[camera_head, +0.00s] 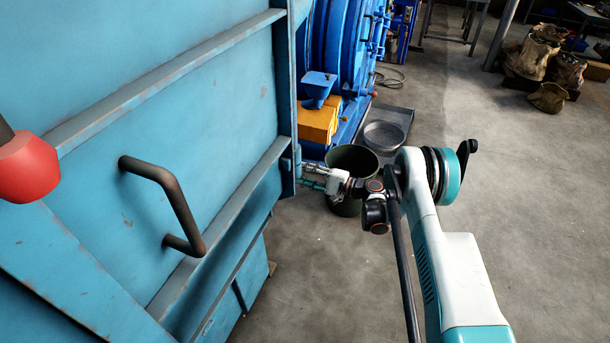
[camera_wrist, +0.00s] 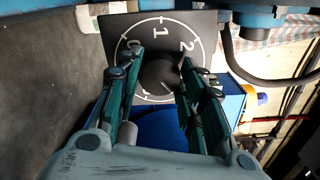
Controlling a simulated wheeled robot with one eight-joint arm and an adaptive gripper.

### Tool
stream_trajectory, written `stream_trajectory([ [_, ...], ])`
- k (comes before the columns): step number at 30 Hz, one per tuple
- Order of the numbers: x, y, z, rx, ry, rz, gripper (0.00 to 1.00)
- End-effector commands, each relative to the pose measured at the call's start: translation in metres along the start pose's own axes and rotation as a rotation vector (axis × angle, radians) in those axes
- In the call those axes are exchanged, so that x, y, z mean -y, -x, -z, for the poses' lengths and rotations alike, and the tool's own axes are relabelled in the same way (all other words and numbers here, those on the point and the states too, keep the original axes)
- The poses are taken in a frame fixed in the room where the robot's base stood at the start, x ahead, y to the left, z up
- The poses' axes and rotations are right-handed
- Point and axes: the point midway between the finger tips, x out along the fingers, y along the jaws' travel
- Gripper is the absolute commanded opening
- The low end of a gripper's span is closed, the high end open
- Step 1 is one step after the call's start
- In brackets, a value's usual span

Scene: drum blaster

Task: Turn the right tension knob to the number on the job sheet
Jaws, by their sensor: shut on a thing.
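In the wrist view a dark square dial plate (camera_wrist: 117,36) carries a white ring with the numerals 0, 1 and 2, turned sideways in the picture. The dark tension knob (camera_wrist: 158,78) sits at its middle, between the two green fingers of my gripper (camera_wrist: 161,62). The gripper is shut on the knob. A pale line shows at the knob's lower right; which number it points to I cannot tell. In the head view my gripper (camera_head: 312,174) reaches to the right edge of the blue machine panel, and the knob is hidden there. The job sheet is not visible in either view.
The blue panel (camera_head: 110,120) with a dark bar handle (camera_head: 170,195) and a red knob (camera_head: 28,167) fills the left. A dark green bin (camera_head: 352,160) stands behind my gripper. Sacks (camera_head: 535,55) lie far right. The concrete floor on the right is clear.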

Motion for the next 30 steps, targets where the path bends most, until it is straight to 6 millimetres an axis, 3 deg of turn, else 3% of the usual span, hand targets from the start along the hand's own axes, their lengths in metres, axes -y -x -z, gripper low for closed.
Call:
stream_trajectory([
  [12, -0.0004, 0.0004, 0.0003, -0.001, -0.194, -0.001, 0.12],
  [29, -0.0004, 0.0004, 0.0003, -0.001, -0.222, -0.001, 0.12],
  [30, -0.0004, 0.0004, 0.0003, -0.001, -0.222, -0.001, 0.43],
])
